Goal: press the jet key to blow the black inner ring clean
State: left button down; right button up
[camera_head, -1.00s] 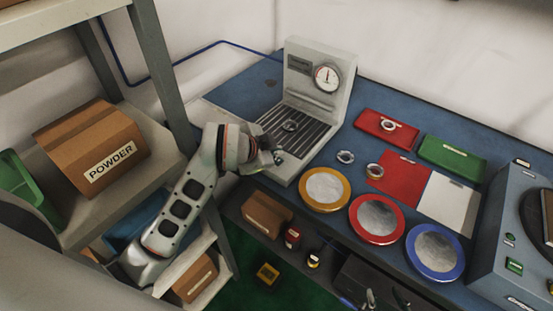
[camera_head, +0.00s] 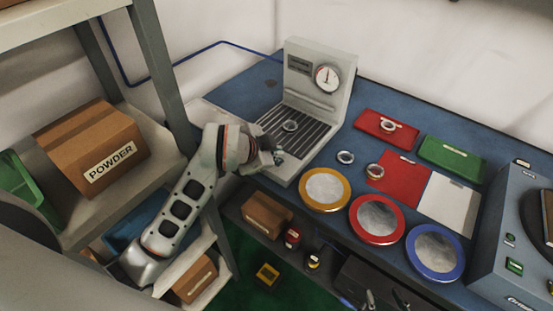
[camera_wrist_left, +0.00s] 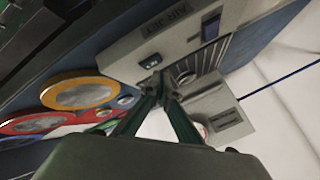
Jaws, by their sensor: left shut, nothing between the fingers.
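The air-jet station (camera_head: 315,90) is a pale grey block with a gauge and a slotted grille. A small dark grey ring (camera_head: 290,125) lies flat on the grille; it also shows in the left wrist view (camera_wrist_left: 185,78), partly behind the fingers. The jet key (camera_wrist_left: 151,62) is a small piece on the station's front ledge, near the AIR JET label. My left gripper (camera_head: 274,158) is shut and empty at that front ledge. Its fingertips (camera_wrist_left: 160,80) appear close beside the key in the left wrist view; contact cannot be told. My right gripper is not in view.
Two loose rings (camera_head: 345,157) lie right of the station. Yellow (camera_head: 325,208), red (camera_head: 399,235) and blue (camera_head: 461,262) rimmed dishes line the front edge. A shelf (camera_head: 165,85) stands close left.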

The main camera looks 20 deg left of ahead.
pick_arm(q)
jog(key=shift+f, duration=0.1)
jog(key=shift+f+b, duration=0.35)
jog(key=shift+f+b, duration=0.35)
dwell(0.8)
jog(key=shift+r, duration=0.1)
jog(key=shift+r+p, duration=0.55)
jog(key=shift+r, duration=0.15)
jog(key=shift+r+p, duration=1.9)
jog(key=shift+r, duration=0.65)
